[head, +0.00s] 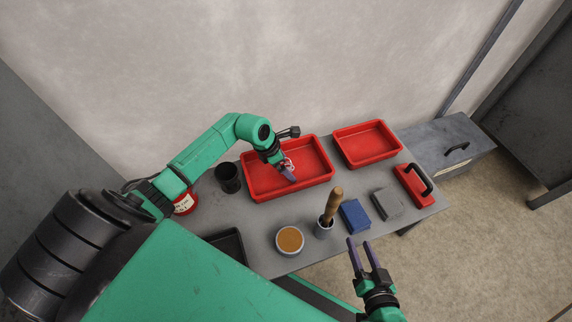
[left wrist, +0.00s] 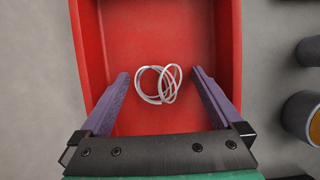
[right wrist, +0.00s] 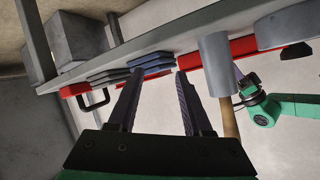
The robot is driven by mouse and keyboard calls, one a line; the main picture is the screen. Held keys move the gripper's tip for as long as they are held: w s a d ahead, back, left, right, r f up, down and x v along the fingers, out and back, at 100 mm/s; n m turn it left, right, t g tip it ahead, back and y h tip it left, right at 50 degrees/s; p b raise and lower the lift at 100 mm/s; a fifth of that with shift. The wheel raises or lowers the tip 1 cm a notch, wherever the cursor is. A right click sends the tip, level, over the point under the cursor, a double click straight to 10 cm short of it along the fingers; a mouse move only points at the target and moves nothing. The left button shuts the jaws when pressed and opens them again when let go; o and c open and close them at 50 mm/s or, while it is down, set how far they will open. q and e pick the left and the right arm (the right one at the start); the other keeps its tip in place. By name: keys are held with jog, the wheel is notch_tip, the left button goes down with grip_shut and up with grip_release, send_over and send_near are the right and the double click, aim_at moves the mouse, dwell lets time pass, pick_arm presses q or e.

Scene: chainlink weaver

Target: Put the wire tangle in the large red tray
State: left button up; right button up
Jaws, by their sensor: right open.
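The wire tangle (left wrist: 158,84) is a loose coil of white wire. In the left wrist view it lies on the floor of the large red tray (left wrist: 84,50), between and just beyond my left fingertips. My left gripper (left wrist: 158,80) is open, with its purple fingers apart on either side and not touching the wire. In the head view my left gripper (head: 288,174) is over the large red tray (head: 258,188), and the white wire (head: 288,162) partly shows beside it. My right gripper (head: 359,243) is open and empty off the table's front edge; the right wrist view shows its fingers (right wrist: 156,82) apart.
A smaller red tray (head: 366,158) stands at the back right. Along the front are a round tin (head: 289,240), a wooden-handled tool (head: 334,204) in a cup, a blue block (head: 355,216), a grey block (head: 387,204) and a red handled item (head: 411,188). A black cup (head: 228,178) stands left.

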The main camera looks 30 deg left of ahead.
aim_at(286, 164)
pick_arm(q)
jog(key=shift+r, duration=0.15)
pick_arm(e)
jog(key=shift+r, duration=0.1)
pick_arm(q)
jog(key=shift+a+r+p, duration=0.1)
jog(key=shift+r+p, duration=0.2)
pick_arm(e)
jog(key=shift+r, duration=0.15)
pick_arm(q)
jog(key=p+v, duration=0.2)
jog(key=v, duration=0.3)
jog(key=shift+s+r, duration=0.1)
jog(key=shift+r, duration=0.15)
jog(key=p+v, duration=0.1)
jog(key=v, duration=0.5)
jog(key=shift+f+p, duration=0.1)
jog(key=shift+p, duration=0.3)
pick_arm(e)
jog(key=d+r+g, duration=0.1)
jog(key=d, duration=0.1)
jog(key=d+r+n+g+h, duration=0.1)
jog(key=r+g, duration=0.1)
jog(key=shift+d+r+h, duration=0.1)
jog(key=shift+d+h, duration=0.2)
jog(key=shift+d, duration=0.1)
